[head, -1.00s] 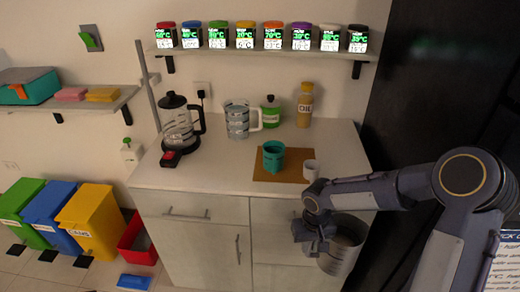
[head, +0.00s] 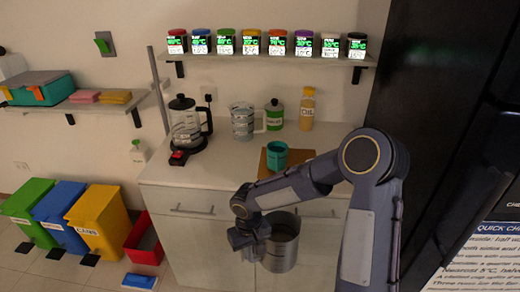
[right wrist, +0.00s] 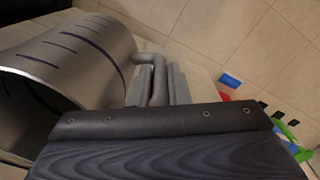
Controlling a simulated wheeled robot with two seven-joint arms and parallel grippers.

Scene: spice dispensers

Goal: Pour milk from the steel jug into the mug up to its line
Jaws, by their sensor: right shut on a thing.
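The steel jug (head: 281,244) hangs in front of the counter, below its top, and looks about upright. My right gripper (head: 257,240) is shut on its handle, at the jug's left side. In the right wrist view the jug (right wrist: 75,65) shows dark level marks and its handle (right wrist: 150,78) between my fingers. What is inside it cannot be made out. The teal mug (head: 276,157) stands upright on a brown mat (head: 263,166) on the counter, behind and above the jug and apart from it. Its fill line is too small to read. My left gripper is not in view.
A shelf of jars hangs above. Bins (head: 98,222) stand at left. A dark tall unit (head: 440,110) bounds the right.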

